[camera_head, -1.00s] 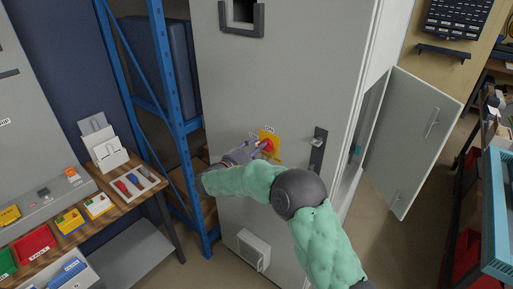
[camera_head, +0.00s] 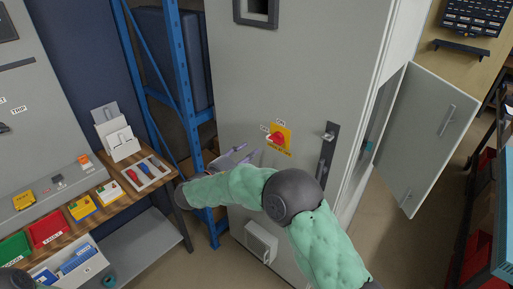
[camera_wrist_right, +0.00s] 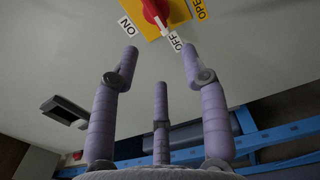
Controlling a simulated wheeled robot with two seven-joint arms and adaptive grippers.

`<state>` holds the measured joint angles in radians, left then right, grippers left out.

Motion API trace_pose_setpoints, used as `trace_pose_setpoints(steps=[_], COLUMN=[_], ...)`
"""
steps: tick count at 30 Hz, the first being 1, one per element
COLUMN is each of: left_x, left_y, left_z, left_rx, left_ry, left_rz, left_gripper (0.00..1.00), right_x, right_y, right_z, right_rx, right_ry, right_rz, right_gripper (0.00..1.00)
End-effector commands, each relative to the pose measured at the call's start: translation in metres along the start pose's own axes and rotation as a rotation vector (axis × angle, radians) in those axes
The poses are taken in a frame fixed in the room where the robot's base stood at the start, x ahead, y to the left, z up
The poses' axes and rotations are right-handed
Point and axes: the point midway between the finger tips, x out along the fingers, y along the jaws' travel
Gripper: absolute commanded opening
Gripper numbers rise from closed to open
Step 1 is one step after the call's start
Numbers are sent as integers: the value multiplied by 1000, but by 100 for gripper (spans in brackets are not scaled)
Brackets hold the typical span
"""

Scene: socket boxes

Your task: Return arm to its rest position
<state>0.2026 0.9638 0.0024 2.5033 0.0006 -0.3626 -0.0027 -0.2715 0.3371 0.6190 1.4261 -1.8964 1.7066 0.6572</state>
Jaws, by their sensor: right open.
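My right arm (camera_head: 300,205) reaches across the front of a tall grey cabinet (camera_head: 310,75). My right gripper (camera_head: 243,155) is open and empty, left of and below a red rotary knob (camera_head: 278,138) on a yellow plate. In the right wrist view the gripper's purple fingers (camera_wrist_right: 160,70) are spread, with clear space between them. The red knob (camera_wrist_right: 155,10) is beyond the fingertips, apart from them, and its handle points toward the OFF label (camera_wrist_right: 177,42). My left gripper is not in view; only a dark arm part shows at the bottom left corner.
A blue shelf rack (camera_head: 180,85) stands left of the cabinet. A wooden bench (camera_head: 150,202) with bins and a tool tray is at the left. An open cabinet door (camera_head: 425,135) juts out at the right. A black handle (camera_head: 328,155) sits right of the knob.

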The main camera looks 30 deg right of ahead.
Motion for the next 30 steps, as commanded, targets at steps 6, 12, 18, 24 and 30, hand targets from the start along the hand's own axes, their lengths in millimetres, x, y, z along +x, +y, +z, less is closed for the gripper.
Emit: trace_pose_setpoints(steps=[6, 12, 18, 24, 30], left_x=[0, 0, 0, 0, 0], left_y=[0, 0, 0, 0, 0], left_z=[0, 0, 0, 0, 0], left_rx=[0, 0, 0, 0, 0], left_ry=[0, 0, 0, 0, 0], left_rz=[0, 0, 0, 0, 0], left_gripper=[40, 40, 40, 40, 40], right_x=[-17, -18, -18, -16, -15], right_y=[0, 0, 0, -13, -104], right_z=[0, 0, 0, 0, 12], right_rx=[0, 0, 0, -26, -189], right_ry=[1, -1, 0, 5, 28], right_rz=[0, 0, 0, -32, -283], right_gripper=[45, 45, 45, 45, 45])
